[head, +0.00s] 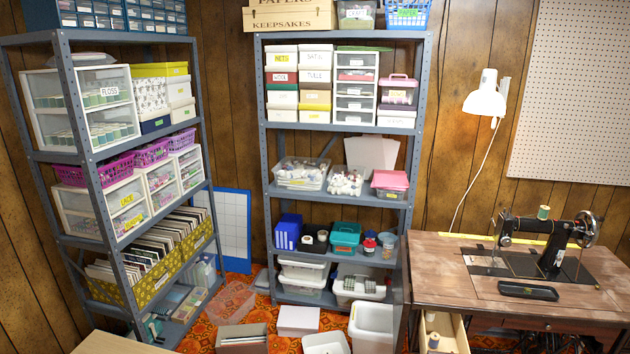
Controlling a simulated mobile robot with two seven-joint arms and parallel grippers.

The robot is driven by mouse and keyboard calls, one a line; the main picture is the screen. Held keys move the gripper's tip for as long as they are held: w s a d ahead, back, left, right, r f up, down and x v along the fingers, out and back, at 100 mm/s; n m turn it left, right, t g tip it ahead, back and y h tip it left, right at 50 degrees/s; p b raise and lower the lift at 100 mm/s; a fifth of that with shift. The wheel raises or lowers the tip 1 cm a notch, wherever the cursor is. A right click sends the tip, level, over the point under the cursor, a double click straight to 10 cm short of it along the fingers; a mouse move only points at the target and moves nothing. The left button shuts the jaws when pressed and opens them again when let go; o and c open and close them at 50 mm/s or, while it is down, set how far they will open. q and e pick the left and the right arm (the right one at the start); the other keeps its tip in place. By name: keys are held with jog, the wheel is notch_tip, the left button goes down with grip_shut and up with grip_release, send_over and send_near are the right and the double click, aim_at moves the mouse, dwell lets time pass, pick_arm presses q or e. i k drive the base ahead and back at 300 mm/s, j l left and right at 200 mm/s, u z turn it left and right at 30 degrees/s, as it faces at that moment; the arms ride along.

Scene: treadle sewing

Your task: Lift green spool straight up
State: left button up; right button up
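A small spool (543,212) with a greenish body and pale ends stands upright on top of the black sewing machine (545,232). The machine sits on a wooden treadle table (440,268) at the right. An open drawer (455,330) at the table's front left holds small spool-like items (433,341), whose colours are hard to tell. Neither of my grippers shows in the head view.
A black tray (528,291) lies on the table in front of the machine. A white lamp (485,100) hangs above the table's back left. Loaded shelves (340,130) stand left of it. White bins (372,325) and boxes crowd the floor by the drawer.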

aim_at(545, 210)
jog(key=z, duration=1.25)
jog(key=i+l+z, duration=0.1)
jog(key=i, duration=0.25)
jog(key=i+l, duration=0.3)
jog(key=i+l+z, duration=0.15)
jog(key=i, duration=0.35)
